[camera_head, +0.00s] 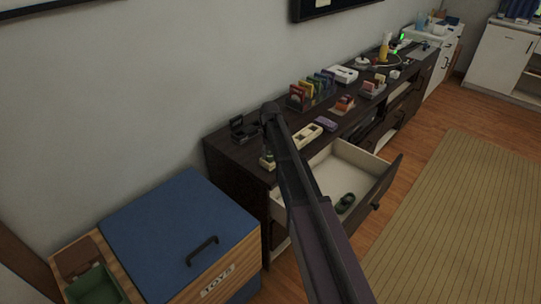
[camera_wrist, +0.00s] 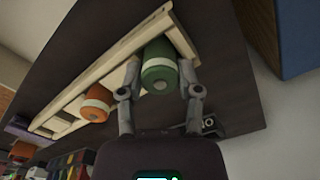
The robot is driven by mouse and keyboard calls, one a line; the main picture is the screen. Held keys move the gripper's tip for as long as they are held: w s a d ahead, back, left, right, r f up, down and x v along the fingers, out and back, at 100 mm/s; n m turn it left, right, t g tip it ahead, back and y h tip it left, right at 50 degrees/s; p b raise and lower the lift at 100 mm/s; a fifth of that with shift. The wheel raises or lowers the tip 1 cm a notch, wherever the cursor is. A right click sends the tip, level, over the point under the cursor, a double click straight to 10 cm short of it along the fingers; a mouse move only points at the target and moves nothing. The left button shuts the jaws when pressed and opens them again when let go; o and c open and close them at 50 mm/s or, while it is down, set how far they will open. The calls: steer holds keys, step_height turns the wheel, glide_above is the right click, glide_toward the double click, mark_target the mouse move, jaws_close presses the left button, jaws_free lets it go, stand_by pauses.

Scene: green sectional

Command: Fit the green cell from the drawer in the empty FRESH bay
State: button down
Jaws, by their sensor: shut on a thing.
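My gripper (camera_wrist: 160,68) is shut on the green cell (camera_wrist: 158,78), a green cylinder with a pale band, its end facing the wrist camera. In the wrist view the cell overlaps the end part of a long cream rack (camera_wrist: 128,56); I cannot tell whether it is seated or held just above. An orange cell (camera_wrist: 97,104) with a pale band sits farther along the rack. In the head view the cream rack (camera_head: 307,136) lies on the dark cabinet top, partly behind my arm. No FRESH label is readable. The drawer (camera_head: 358,157) stands open below, with a dark green object (camera_head: 345,203) inside.
A black open case (camera_head: 244,130) stands left of the rack. A purple block (camera_head: 325,124) and a row of coloured items (camera_head: 312,92) stand beyond it. A blue-lidded toy chest (camera_head: 180,225) stands at the lower left. The floor right of the drawer is clear.

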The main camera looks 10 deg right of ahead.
steer(key=shift+f, duration=0.15)
steer(key=shift+c, duration=1.4)
jaws_free()
step_height(320, 180, up, 12)
steer(key=p, duration=1.2)
steer(key=shift+r, duration=0.2)
steer(key=s, duration=2.9)
steer(key=shift+s+d, duration=0.15)
steer(key=shift+d, duration=0.05)
